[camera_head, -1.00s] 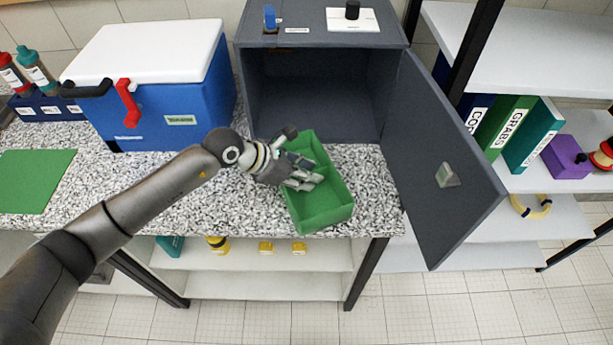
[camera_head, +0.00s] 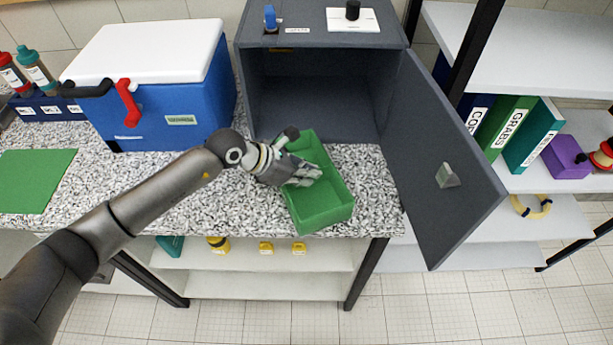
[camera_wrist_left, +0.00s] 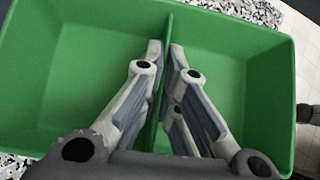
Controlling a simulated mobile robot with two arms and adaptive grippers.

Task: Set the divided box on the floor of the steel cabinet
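The green divided box (camera_head: 324,208) sits on the speckled counter in front of the steel cabinet (camera_head: 318,104). The cabinet is dark grey, its door (camera_head: 440,160) swung open to the right and its floor bare. My left gripper (camera_head: 312,174) is over the box. In the left wrist view its fingers (camera_wrist_left: 166,50) stand on either side of the box's middle divider (camera_wrist_left: 163,85), closed in on it. The box (camera_wrist_left: 75,60) shows empty on both sides of the divider. My right gripper is in neither view.
A blue cool box (camera_head: 180,110) with a white lid stands left of the cabinet. A green mat (camera_head: 35,180) lies further left. Shelves with binders (camera_head: 510,128) stand to the right, behind the open door. Bare counter (camera_head: 200,195) lies left of the box.

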